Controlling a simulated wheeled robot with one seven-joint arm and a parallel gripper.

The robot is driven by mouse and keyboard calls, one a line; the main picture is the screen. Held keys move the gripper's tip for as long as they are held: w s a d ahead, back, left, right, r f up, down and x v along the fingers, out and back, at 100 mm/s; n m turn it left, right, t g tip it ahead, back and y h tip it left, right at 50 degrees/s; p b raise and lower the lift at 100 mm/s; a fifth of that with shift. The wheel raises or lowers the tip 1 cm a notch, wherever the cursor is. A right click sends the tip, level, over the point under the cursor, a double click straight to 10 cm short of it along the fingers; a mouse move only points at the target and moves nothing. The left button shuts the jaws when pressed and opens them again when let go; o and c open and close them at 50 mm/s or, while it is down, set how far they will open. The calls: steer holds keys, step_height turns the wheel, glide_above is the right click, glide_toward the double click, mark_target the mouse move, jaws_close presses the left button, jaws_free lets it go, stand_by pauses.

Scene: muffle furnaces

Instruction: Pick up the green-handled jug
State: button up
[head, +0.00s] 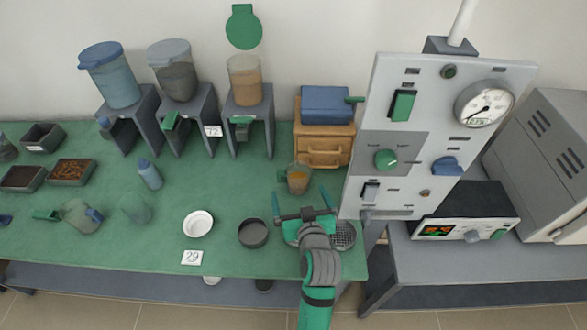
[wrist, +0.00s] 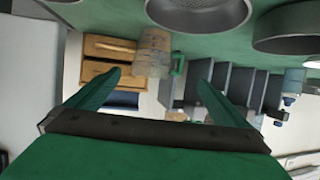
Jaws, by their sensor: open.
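The green-handled jug (head: 299,178) stands upright on the green table in front of the wooden drawer box. It is see-through with amber contents, and its green handle is on the left in the head view. My gripper (head: 301,203) is open and empty, on the near side of the jug and apart from it. In the wrist view, which looks upside down, the jug (wrist: 152,50) shows beyond and between the spread fingers of my gripper (wrist: 158,80), with its handle on the right.
The wooden drawer box (head: 322,148) stands behind the jug. A control panel (head: 410,140) rises to the right. A dark round dish (head: 253,234) and a white bowl (head: 198,223) lie left of my gripper, and a mesh-topped round item (head: 342,235) lies beside my wrist.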

mark_target(292, 170)
steer(key=x, duration=1.1)
steer(key=shift+w+a+r, duration=0.15)
steer(key=shift+a, duration=0.05)
steer(key=c, duration=1.6)
steer(key=shift+r, duration=0.1)
